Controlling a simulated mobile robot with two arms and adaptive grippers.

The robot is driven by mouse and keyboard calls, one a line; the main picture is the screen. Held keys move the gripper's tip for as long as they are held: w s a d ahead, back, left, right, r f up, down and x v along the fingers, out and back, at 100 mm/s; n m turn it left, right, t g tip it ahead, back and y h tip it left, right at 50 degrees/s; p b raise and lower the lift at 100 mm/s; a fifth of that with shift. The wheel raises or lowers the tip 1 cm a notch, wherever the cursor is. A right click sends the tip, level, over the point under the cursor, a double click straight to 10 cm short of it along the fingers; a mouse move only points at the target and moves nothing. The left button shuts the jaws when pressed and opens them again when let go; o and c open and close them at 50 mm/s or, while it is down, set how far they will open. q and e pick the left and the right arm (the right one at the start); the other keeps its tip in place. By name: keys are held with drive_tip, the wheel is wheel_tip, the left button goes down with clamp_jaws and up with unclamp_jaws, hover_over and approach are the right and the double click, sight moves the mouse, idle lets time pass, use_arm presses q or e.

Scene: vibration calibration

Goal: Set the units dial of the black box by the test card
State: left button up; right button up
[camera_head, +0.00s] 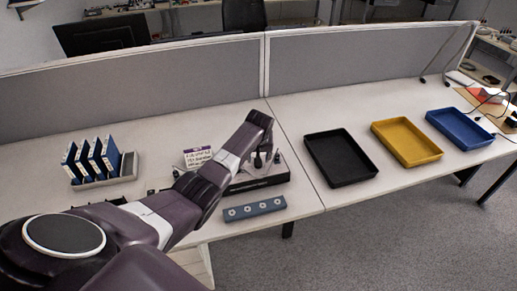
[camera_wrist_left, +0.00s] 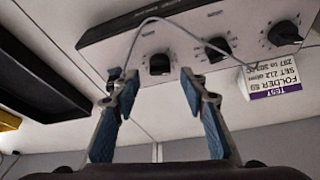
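The black box (camera_head: 268,182) stands on the desk in the head view, partly hidden by my left arm. In the left wrist view its panel (camera_wrist_left: 115,50) shows a row of dials with black knobs, including one knob (camera_wrist_left: 160,64), another (camera_wrist_left: 217,49) and a third (camera_wrist_left: 286,34). The dial settings are too small to read surely. The test card (camera_head: 198,157), white with a purple band, stands behind the box; it also shows upside down in the left wrist view (camera_wrist_left: 272,78). My left gripper (camera_wrist_left: 160,82) is open, its fingertips before the panel, apparently empty. My right gripper is not seen.
A grey cable (camera_wrist_left: 180,29) loops across the panel. A grey-blue bar with round holes (camera_head: 254,209) lies in front of the box. Blue folders (camera_head: 92,158) stand at left. Black (camera_head: 340,181), yellow (camera_head: 430,158) and blue (camera_head: 462,142) trays sit to the right.

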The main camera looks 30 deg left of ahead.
use_arm(q)
drive_tip(key=v, duration=0.8)
drive_tip(key=shift+r, duration=0.35)
drive_tip(key=shift+s+f, duration=0.1)
drive_tip(key=shift+s, duration=0.05)
